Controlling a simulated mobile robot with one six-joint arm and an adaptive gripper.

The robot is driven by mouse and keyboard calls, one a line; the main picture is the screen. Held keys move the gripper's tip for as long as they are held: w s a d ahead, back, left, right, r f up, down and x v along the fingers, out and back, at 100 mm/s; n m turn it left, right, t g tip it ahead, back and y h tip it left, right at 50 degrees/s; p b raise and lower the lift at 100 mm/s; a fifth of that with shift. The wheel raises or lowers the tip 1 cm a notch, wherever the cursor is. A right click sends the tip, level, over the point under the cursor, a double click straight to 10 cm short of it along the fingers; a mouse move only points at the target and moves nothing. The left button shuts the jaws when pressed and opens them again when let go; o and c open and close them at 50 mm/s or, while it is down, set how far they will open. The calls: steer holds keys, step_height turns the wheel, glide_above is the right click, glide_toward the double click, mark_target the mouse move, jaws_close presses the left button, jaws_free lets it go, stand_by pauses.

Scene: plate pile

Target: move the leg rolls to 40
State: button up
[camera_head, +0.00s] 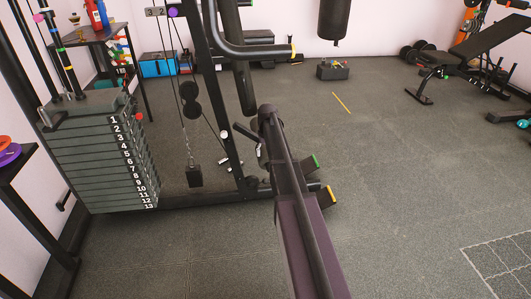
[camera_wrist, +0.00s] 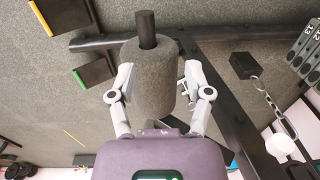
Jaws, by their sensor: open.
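In the wrist view a thick grey foam leg roll (camera_wrist: 152,90) sits on a dark bar (camera_wrist: 147,28) that sticks out of its far end. My gripper (camera_wrist: 157,72) is open, with one pale finger on each side of the roll. I cannot tell whether the fingers touch it. In the head view the leg roll and my gripper cannot be made out clearly behind the long dark part in the middle. No scale with a 40 is readable.
A numbered weight stack (camera_head: 104,160) stands at left, beside a hanging cable weight (camera_head: 194,176). Pads with green (camera_head: 315,160) and yellow (camera_head: 330,194) edges sit low near the middle. A black bench (camera_head: 470,55) stands far right. The floor (camera_head: 400,170) on the right is mostly clear.

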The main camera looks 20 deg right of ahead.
steer(key=shift+r+p, duration=2.7)
steer(key=shift+r, duration=0.3)
steer(key=s+a+f+n+b, duration=0.1)
steer(key=s+a+n, duration=0.1)
steer(key=s+a, duration=1.7)
steer(key=shift+s+a+f, duration=0.3)
steer(key=shift+s+a, duration=0.1)
steer(key=shift+s, duration=0.15)
steer(key=s+a+n, duration=0.1)
steer(key=s+a, duration=0.3)
steer(key=s, duration=0.4)
step_height(320, 180, up, 38)
steer(key=w+p, duration=0.1)
steer(key=p, duration=3.6)
steer(key=shift+d+h, duration=0.15)
steer(key=shift+h, duration=0.15)
steer(key=shift+f, duration=0.1)
